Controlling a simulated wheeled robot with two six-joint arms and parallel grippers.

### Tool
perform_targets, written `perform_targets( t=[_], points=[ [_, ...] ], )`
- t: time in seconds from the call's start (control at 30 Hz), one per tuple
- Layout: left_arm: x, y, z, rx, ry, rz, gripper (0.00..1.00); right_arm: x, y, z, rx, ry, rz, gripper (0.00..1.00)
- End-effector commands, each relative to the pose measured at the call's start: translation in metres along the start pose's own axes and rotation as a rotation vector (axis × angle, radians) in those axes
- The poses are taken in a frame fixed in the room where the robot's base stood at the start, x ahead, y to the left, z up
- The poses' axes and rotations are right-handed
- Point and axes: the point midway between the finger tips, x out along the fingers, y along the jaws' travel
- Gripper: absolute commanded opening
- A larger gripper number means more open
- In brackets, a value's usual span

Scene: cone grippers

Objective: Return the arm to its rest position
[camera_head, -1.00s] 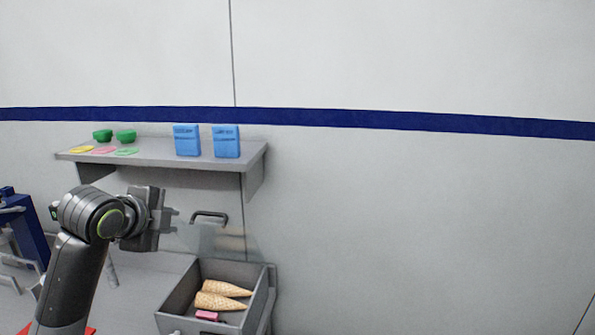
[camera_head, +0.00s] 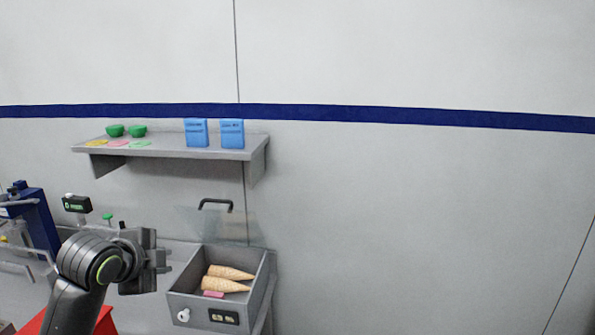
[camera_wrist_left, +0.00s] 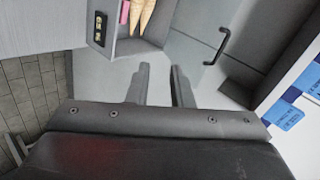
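My left arm comes in from the lower left in the head view, with my left gripper (camera_head: 163,262) just left of the grey bin and above the counter. In the left wrist view the two fingers of my left gripper (camera_wrist_left: 157,85) stand apart with nothing between them. My right arm is not in view.
The open grey bin (camera_head: 188,310) holds cones (camera_head: 226,285) and a pink block (camera_head: 213,294). Its clear lid (camera_head: 225,228) with a dark handle stands behind it. A wall shelf (camera_head: 178,151) carries blue boxes (camera_head: 232,134) and green bowls (camera_head: 137,131). A blue machine (camera_head: 38,222) stands left.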

Motion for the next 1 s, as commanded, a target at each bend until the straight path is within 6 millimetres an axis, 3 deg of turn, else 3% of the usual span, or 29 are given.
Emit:
perform_targets(
  t=[0.27,0.47,0.67,0.8,1.0],
  points=[
    [0.017,0.091,0.018,-0.231,-0.054,0.093,0.2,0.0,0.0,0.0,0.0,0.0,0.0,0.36],
    [0.013,0.193,0.037,-0.515,-0.147,0.178,0.2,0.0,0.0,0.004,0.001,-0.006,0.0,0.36],
    [-0.014,0.29,0.053,-0.811,-0.278,0.237,0.2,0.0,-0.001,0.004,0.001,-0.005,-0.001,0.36],
    [-0.043,0.348,0.062,-1.011,-0.389,0.256,0.2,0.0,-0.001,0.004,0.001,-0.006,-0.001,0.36],
    [-0.085,0.406,0.07,-1.229,-0.534,0.253,0.2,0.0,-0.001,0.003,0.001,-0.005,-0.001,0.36]
  ],
)
